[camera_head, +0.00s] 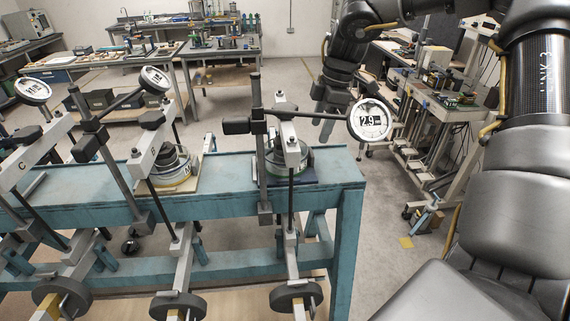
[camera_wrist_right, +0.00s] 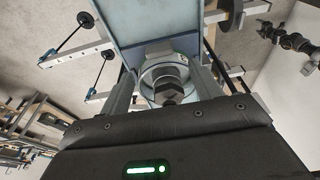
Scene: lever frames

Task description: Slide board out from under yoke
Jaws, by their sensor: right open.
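A thin dark blue board (camera_head: 309,177) lies on the blue bench under the round cell (camera_head: 300,158) of the rightmost lever frame. The frame's upright yoke (camera_head: 257,150) and beam stand over it and partly hide it. My right gripper (camera_head: 326,122) is behind the dial gauge, past the bench's far edge, and apart from the board. In the wrist view the right gripper (camera_wrist_right: 168,90) is open, with the cell (camera_wrist_right: 160,72) seen between its fingers. Whether anything is between the fingertips is hard to tell. My left gripper is not clearly visible.
A round dial (camera_head: 370,120) sticks out right of the yoke, close to my right gripper. Hanging weights (camera_head: 296,296) are at the near side. Other lever frames (camera_head: 163,150) stand to the left.

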